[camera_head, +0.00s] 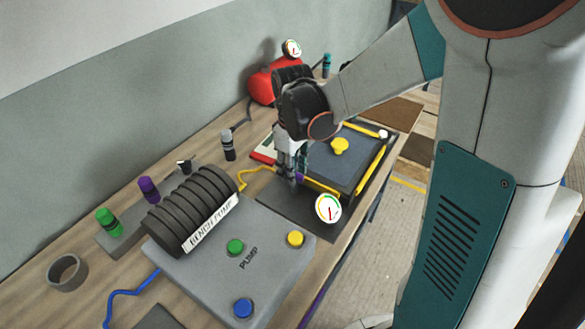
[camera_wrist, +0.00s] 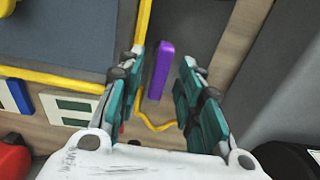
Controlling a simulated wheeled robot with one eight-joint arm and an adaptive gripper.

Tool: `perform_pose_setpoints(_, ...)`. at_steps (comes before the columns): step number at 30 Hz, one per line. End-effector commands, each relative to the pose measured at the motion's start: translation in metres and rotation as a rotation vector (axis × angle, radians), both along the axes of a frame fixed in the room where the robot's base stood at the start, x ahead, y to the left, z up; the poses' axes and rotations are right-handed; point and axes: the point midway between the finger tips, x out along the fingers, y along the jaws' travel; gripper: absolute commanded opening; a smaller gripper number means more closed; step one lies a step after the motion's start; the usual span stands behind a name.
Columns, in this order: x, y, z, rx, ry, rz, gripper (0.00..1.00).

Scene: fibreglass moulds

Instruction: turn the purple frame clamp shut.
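The purple frame clamp (camera_wrist: 161,72) shows in the wrist view as an upright-looking purple bar near the yellow-edged frame. It lies between my two teal fingertips in that picture, with gaps on both sides. My gripper (camera_wrist: 162,64) is open, and I see no contact with the clamp. In the head view my gripper (camera_head: 291,182) points down at the near left corner of the yellow-edged mould (camera_head: 343,165). Only a small bit of the purple clamp (camera_head: 299,177) shows there, beside the fingers; the rest is hidden.
A grey pump box (camera_head: 270,250) with coloured buttons and a ribbed black cylinder (camera_head: 190,208) stand nearer. A dial gauge (camera_head: 328,207) is close to my gripper. A red tank (camera_head: 273,82) stands behind. A yellow hose (camera_head: 258,171) runs beside the mould. Small bottles line the bench's left.

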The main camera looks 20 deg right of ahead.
Motion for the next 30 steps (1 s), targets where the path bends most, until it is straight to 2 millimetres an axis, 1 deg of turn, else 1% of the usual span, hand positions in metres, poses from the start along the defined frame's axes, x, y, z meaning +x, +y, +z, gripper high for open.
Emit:
perform_pose_setpoints(1,0.0000,0.0000,0.0002,0.000,0.000,0.000,0.33)
perform_pose_setpoints(2,0.0000,0.0000,0.0002,0.000,0.000,0.000,0.31)
perform_pose_setpoints(3,0.0001,0.0001,0.0002,0.000,0.000,0.000,0.22)
perform_pose_setpoints(5,0.0000,0.0000,0.0003,0.000,0.000,0.000,0.08)
perform_pose_setpoints(6,0.0000,0.0000,0.0003,0.000,0.000,0.000,0.00)
perform_pose_setpoints(15,0.0002,-0.0001,0.0004,0.000,0.000,-0.007,0.00)
perform_pose_setpoints(20,0.0004,-0.0003,0.0005,0.000,0.000,-0.046,0.00)
perform_pose_setpoints(26,0.0010,-0.0012,0.0009,0.000,0.000,-0.160,0.00)
perform_pose_setpoints(30,0.0014,-0.0019,0.0010,0.000,0.000,-0.280,0.00)
